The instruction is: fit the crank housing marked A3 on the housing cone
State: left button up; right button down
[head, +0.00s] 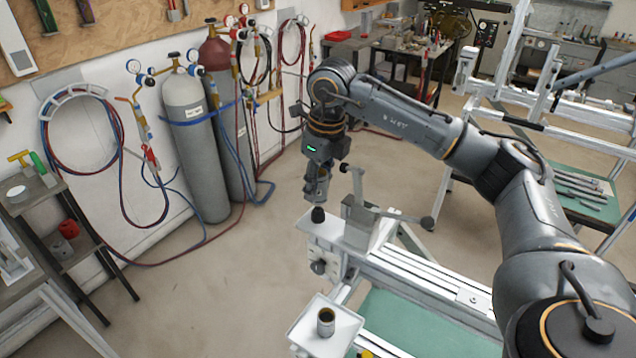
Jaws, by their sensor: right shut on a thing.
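My right gripper (318,172) comes in from the right and points down, shut on a small grey-brown cylindrical part. This appears to be the crank housing (316,191), partly hidden by the fingers. No A3 mark can be read on it. Just below it, a small dark cone (318,214), likely the housing cone, stands on the pale end of the frame jig (325,232). The held part appears to be above the cone with a small gap. My left gripper is not in view.
A similar cylindrical part (326,318) stands upright on a small white tray (342,333) in front of the jig. A grey clamp with a lever (368,222) rises close right of the cone. Gas cylinders (195,145) stand by the wall. Floor left of the jig is clear.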

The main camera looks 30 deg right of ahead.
jog(key=shift+f+b, duration=0.55)
jog(key=shift+f, duration=0.15)
dwell(0.6)
jog(key=shift+r, duration=0.2)
jog(key=shift+r+p, duration=0.4)
jog(key=shift+r, duration=0.15)
jog(key=shift+f+b, duration=0.85)
jog(key=shift+f, duration=0.2)
dwell(0.3)
